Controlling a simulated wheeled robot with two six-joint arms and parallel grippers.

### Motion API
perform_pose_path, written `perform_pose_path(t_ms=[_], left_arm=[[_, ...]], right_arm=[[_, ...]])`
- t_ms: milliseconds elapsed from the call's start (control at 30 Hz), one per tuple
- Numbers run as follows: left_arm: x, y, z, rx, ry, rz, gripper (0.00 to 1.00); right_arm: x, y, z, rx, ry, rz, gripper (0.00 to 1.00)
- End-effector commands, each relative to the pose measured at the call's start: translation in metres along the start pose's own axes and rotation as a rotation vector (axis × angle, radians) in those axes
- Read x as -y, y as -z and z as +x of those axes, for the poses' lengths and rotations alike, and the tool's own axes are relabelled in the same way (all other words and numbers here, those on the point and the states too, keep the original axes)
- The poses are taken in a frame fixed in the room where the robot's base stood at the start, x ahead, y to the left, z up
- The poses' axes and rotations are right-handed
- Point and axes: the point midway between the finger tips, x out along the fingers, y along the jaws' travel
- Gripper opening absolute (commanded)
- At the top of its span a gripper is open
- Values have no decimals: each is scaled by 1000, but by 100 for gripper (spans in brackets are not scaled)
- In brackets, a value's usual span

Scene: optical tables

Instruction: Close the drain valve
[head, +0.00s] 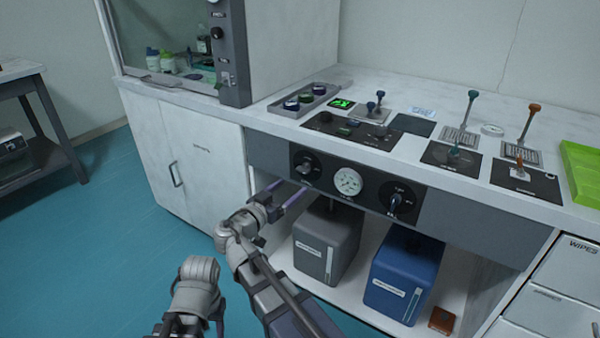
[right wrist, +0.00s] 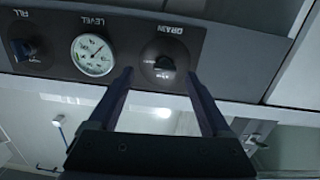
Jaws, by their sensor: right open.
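The drain valve is a round black dial with a dark knob (head: 306,168) at the left end of the dark front panel. In the right wrist view, which is upside down, the knob (right wrist: 163,65) sits under the label DRAIN. Small white marks show on its dial, too small to read, and I cannot tell its setting. My right gripper (head: 289,194) is open in front of the panel, just short of the knob. In the wrist view its fingers (right wrist: 160,78) stand on both sides of the dial, apart from the knob.
The LEVEL gauge (head: 347,182) and the FILL knob (head: 396,203) share the panel. Below it stand a grey container (head: 325,245) and a blue container (head: 402,277) on the shelf. The worktop edge overhangs above. The blue floor (head: 90,245) at left is clear.

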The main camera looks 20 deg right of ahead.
Motion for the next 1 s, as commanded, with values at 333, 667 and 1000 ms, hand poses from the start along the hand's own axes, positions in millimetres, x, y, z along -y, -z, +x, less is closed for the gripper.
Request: perform_pose_path(t_ms=[333, 667, 1000], left_arm=[[0, 0, 0, 0, 0, 0, 50], [0, 0, 0, 0, 0, 0, 50], [0, 0, 0, 0, 0, 0, 50]], right_arm=[[9, 14, 0, -64, 21, 45, 82], [10, 17, 48, -62, 17, 44, 82], [10, 18, 73, -62, 20, 43, 82]])
